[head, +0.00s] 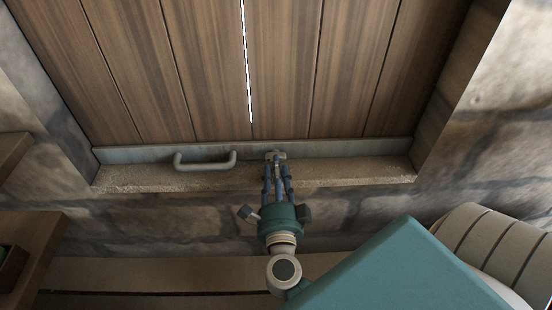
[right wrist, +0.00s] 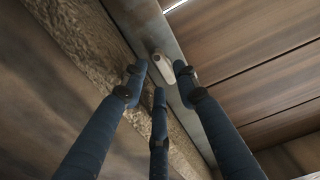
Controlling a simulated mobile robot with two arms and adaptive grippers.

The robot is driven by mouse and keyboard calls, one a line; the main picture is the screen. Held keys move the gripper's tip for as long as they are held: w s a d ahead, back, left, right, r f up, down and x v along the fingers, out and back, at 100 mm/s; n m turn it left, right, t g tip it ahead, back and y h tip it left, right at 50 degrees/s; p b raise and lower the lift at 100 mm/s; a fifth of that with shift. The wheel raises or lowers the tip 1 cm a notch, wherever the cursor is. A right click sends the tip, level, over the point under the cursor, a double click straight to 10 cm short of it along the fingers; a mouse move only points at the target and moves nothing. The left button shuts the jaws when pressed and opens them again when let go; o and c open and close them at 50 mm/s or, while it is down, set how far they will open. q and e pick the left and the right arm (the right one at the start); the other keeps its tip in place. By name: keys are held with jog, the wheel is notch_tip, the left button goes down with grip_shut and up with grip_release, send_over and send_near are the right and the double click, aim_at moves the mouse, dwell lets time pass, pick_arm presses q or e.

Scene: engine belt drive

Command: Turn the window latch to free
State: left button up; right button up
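The latch (head: 276,154) is a small pale metal piece on the grey metal rail along the bottom of the plank shutter. In the right wrist view the latch (right wrist: 162,66) is a short rounded lever lying along the rail. My right gripper (head: 276,172) points at it from below in the head view. In the right wrist view its dark blue fingers (right wrist: 160,80) stand apart around the near side of the latch, with a gap visible on the left. I cannot tell whether any fingertip touches it. My left gripper is in neither view.
A grey bar handle (head: 205,161) is fixed to the rail left of the latch. A stone sill (head: 340,173) runs below the rail. A wooden shelf (head: 30,240) stands at the left edge. Stone walls flank the window.

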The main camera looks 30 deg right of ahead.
jog(key=x, duration=0.2)
jog(key=shift+w+d, duration=0.25)
jog(key=shift+w, duration=0.1)
jog(key=shift+w+d, duration=0.1)
jog(key=shift+w, duration=0.05)
jog(key=shift+c, duration=0.2)
grip_shut()
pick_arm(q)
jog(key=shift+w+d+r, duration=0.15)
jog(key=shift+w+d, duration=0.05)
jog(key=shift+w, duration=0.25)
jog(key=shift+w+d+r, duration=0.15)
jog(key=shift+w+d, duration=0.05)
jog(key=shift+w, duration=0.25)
pick_arm(e)
jog(key=shift+m, duration=0.8)
jog(key=shift+f, duration=0.1)
jog(key=shift+o, duration=0.2)
grip_release()
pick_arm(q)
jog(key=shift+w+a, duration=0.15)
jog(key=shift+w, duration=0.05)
